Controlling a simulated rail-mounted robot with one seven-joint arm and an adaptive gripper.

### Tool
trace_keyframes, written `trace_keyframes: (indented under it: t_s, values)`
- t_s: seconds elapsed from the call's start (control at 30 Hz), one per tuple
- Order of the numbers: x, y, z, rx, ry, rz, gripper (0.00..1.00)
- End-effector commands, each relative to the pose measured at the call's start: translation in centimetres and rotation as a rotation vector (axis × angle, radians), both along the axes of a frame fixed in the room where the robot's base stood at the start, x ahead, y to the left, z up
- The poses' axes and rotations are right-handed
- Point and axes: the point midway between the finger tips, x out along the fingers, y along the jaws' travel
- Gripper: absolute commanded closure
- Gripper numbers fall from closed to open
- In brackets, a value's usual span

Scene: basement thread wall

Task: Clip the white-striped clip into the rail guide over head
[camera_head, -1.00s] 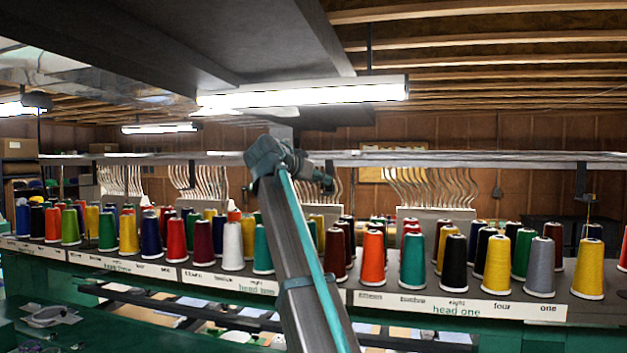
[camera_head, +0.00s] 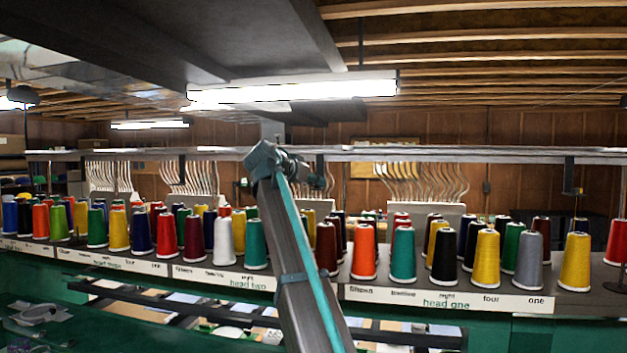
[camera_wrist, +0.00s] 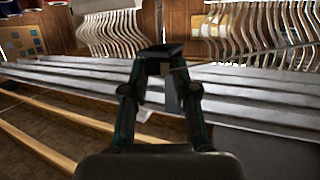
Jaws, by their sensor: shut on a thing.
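My gripper (camera_wrist: 163,58) is shut on a small dark piece (camera_wrist: 172,49) in the wrist view. A small pale patch shows just below it between the fingers, but I cannot make out a white stripe for certain. In the head view my gripper (camera_head: 322,180) is small and dark, just under the long grey overhead rail (camera_head: 450,155). The rail's grey bars (camera_wrist: 75,80) run across the wrist view behind the fingers. I cannot tell whether the held piece touches the rail. I cannot pick out the rail guide.
Rows of thread cones, such as an orange one (camera_head: 363,252), stand on the labelled shelf below. Curved pale tubes (camera_head: 428,182) hang behind the rail. Dark hangers (camera_head: 569,174) drop from the rail. A lit lamp (camera_head: 295,90) and a dark duct are above.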

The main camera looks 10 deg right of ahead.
Motion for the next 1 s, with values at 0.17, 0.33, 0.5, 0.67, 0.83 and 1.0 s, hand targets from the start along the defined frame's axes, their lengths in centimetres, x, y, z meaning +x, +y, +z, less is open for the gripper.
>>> trace_keyframes:
  t_s: [0.17, 0.33, 0.5, 0.67, 0.83, 1.0]
  values:
    - [0.0, 0.0, 0.01, 0.0, 0.0, 0.0, 0.89]
    - [0.0, 0.01, -0.01, 0.0, 0.0, 0.0, 0.89]
    - [0.03, 0.02, -0.08, 0.0, 0.0, 0.0, 0.89]
    - [0.02, 0.02, -0.03, 0.0, 0.0, 0.0, 0.89]
    - [0.01, 0.02, 0.01, 0.0, 0.0, 0.0, 0.89]
    - [0.01, 0.02, 0.01, 0.0, 0.0, 0.0, 0.71]
